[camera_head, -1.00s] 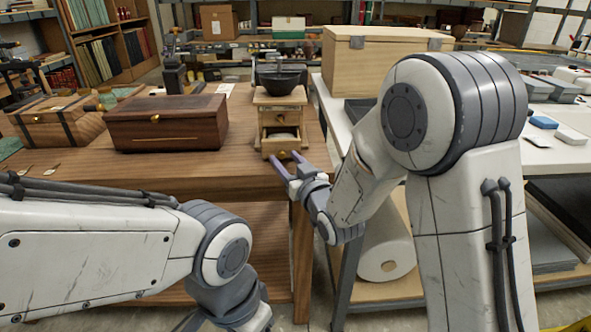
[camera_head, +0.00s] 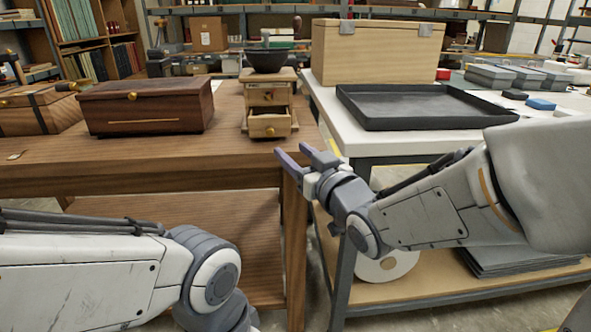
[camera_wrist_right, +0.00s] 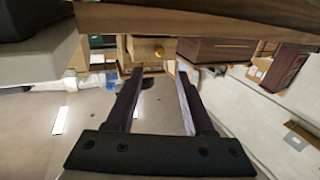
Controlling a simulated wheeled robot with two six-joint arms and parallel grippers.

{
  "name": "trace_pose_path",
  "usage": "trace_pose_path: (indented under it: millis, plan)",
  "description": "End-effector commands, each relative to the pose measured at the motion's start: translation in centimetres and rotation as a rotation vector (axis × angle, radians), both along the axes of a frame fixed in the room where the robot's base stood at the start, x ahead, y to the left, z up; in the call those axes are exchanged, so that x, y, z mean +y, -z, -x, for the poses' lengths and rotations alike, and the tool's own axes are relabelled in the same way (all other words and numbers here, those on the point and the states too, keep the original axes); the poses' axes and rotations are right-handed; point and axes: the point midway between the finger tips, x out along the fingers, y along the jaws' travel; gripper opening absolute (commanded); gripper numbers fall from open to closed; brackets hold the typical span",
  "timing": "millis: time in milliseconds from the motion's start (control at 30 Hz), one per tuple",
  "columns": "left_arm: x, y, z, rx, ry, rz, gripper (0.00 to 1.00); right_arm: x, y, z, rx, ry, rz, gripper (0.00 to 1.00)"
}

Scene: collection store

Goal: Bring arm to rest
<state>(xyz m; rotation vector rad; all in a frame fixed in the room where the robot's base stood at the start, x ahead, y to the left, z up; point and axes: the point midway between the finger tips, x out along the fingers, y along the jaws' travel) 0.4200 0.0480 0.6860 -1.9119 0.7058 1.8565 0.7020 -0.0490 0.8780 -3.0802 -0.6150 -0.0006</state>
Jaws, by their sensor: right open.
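My right gripper (camera_head: 307,158) is open and empty, its purple-grey fingers just in front of the wooden table's right front corner. In the right wrist view the two fingers (camera_wrist_right: 158,75) stand apart with nothing between them. A small wooden coffer-like grinder (camera_head: 269,97) with a dark bowl on top stands behind it on the table, its lower drawer (camera_head: 270,123) pulled partly out. The gripper is apart from the drawer. My left arm lies low at the left of the head view; its gripper is out of the picture.
A dark wooden box (camera_head: 147,110) and a strapped chest (camera_head: 37,112) stand on the brown table (camera_head: 150,165). To the right, a white table carries an empty black tray (camera_head: 410,108) and a large light wooden box (camera_head: 375,55). A paper roll (camera_head: 388,267) lies on its lower shelf.

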Motion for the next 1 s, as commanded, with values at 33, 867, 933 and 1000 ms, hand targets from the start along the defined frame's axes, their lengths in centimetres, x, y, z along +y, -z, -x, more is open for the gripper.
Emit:
trace_pose_path:
  millis: [33,867,933,1000]
  plan:
    - [0.0,0.6,0.0,0.000,0.000,0.000,0.60,-0.1,0.2,0.1,-0.004,0.001,-0.001,0.53]
    - [0.0,0.7,0.0,0.000,0.000,0.000,0.60,2.5,10.2,5.7,0.479,-0.035,0.203,0.53]
    - [0.0,0.7,0.0,0.000,0.000,0.000,0.60,2.8,12.8,8.4,0.621,-0.057,0.273,0.53]
    - [0.0,0.7,0.0,0.000,0.000,0.000,0.60,2.9,15.1,11.5,0.758,-0.084,0.342,0.53]
